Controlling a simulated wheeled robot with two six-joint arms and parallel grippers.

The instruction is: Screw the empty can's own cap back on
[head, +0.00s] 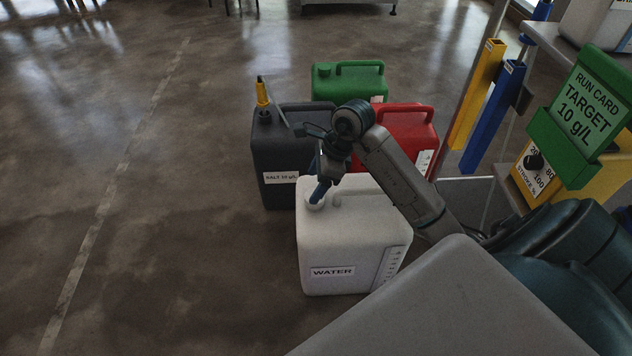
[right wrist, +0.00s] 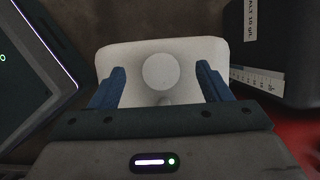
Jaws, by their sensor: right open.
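A white can (head: 328,243) labelled WATER stands upright on the floor. My right gripper (head: 318,193) points down over the neck at its top left corner. In the right wrist view the white can (right wrist: 124,62) lies below the gripper, and a pale round cap (right wrist: 160,71) shows on its top, between the two blue fingers of my right gripper (right wrist: 161,82). The fingers are open, with a gap on both sides of the cap. I cannot tell whether the cap is tight, nor how full the can is. My left gripper is not in view.
A dark grey can (head: 276,150) labelled SALT, with a yellow-topped lance (head: 262,93) in its neck, stands behind. A green can (head: 335,80) and a red can (head: 408,133) stand close by. A run card (head: 588,108) hangs at right. The floor at left is free.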

